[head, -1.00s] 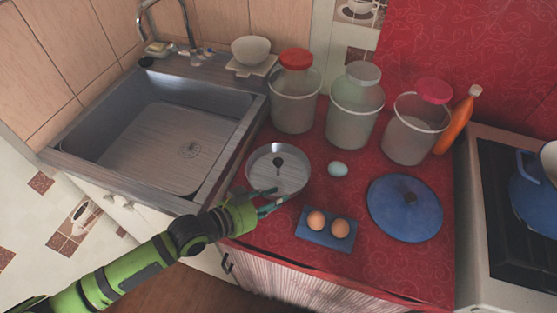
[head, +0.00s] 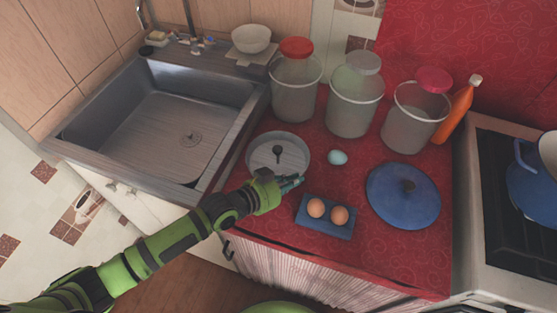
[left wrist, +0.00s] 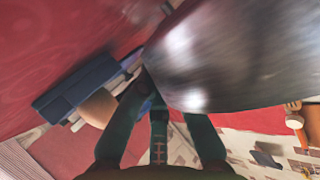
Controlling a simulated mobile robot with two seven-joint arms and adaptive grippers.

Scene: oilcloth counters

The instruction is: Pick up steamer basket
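The steamer basket (head: 264,164) is a round, shallow grey metal dish with a short dark post in its middle. It sits on the red counter (head: 362,245) beside the sink. My left gripper (head: 291,183) is at the basket's near right rim. In the left wrist view the basket's shiny metal side (left wrist: 235,60) fills the upper right, close to the spread fingers (left wrist: 168,105). The fingers look apart, with one partly hidden behind the metal. Whether they touch the rim is unclear. My right gripper is not in view.
A blue tray (head: 326,231) with two brown eggs lies right of the gripper. A pale blue egg (head: 337,157) and a blue lid (head: 403,205) are farther right. Tall jars (head: 294,92) stand behind. The sink (head: 160,130) is left, the stove (head: 510,250) right.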

